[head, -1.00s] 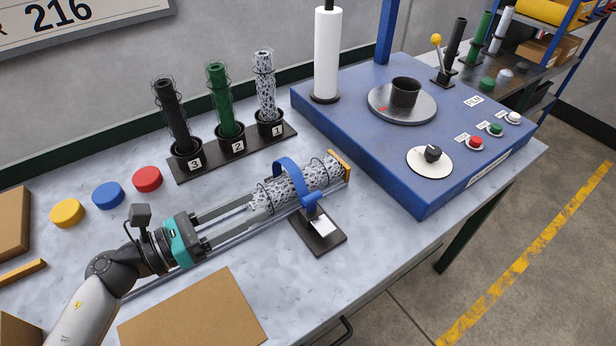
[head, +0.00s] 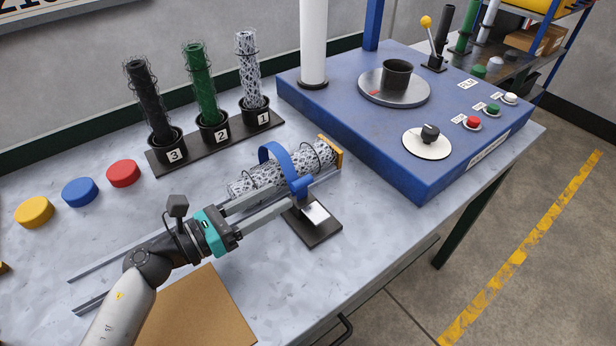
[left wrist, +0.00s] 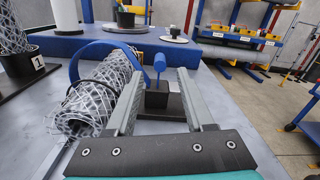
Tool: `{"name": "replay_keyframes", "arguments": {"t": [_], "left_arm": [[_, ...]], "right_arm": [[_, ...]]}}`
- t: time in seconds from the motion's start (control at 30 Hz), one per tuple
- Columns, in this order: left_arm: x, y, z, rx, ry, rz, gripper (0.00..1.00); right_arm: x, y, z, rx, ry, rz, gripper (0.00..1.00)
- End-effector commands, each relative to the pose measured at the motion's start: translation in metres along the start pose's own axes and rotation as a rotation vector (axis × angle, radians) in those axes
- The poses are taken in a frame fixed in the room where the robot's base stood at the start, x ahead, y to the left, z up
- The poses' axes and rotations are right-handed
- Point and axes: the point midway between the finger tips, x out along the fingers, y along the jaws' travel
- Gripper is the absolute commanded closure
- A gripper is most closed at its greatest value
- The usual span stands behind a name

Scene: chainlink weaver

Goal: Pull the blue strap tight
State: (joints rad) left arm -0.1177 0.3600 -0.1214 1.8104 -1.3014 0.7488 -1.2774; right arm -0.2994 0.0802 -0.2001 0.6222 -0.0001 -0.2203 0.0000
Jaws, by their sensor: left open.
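The blue strap (head: 277,148) arches over a black-and-white mesh roll (head: 243,184) lying in a rail on the bench. Its blue end tab (head: 301,187) hangs on the near side, above a small black stand (head: 318,232). My left gripper (head: 290,194) is open, with its long fingers reaching along the roll's near side toward the tab. In the left wrist view the strap (left wrist: 84,58) loops over the roll (left wrist: 85,108) at left. The tab (left wrist: 159,64) appears between the fingertips, with no visible grip on it. My right gripper is not in view.
A blue machine base (head: 400,140) with a dial, buttons and turntable stands to the right. A rack (head: 200,145) with three mesh tubes stands behind. Yellow, blue and red discs (head: 80,192) lie at left. A cardboard sheet (head: 205,312) lies in front.

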Motion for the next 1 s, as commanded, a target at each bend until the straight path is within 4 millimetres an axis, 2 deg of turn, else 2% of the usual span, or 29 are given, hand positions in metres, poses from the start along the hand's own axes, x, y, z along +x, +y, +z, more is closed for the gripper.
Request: {"name": "replay_keyframes", "arguments": {"t": [0.03,0.2,0.4,0.6,0.83,1.0], "left_arm": [[0.012,0.0,0.002,0.001,-0.003,-0.002,0.47],[0.048,0.0,0.002,-0.001,-0.004,-0.001,0.47],[0.075,0.0,0.001,-0.001,-0.002,-0.001,0.47],[0.085,0.0,0.0,0.0,0.001,-0.001,0.47],[0.085,0.0,0.0,0.0,0.001,-0.001,0.47],[0.085,0.0,0.0,0.0,0.001,-0.001,0.65]], "right_arm": [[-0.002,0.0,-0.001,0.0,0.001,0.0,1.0],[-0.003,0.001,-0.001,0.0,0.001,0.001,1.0],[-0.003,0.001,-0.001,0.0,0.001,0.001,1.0],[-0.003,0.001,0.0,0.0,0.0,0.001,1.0],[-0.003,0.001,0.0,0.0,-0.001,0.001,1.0],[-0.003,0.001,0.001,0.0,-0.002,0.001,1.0]]}}
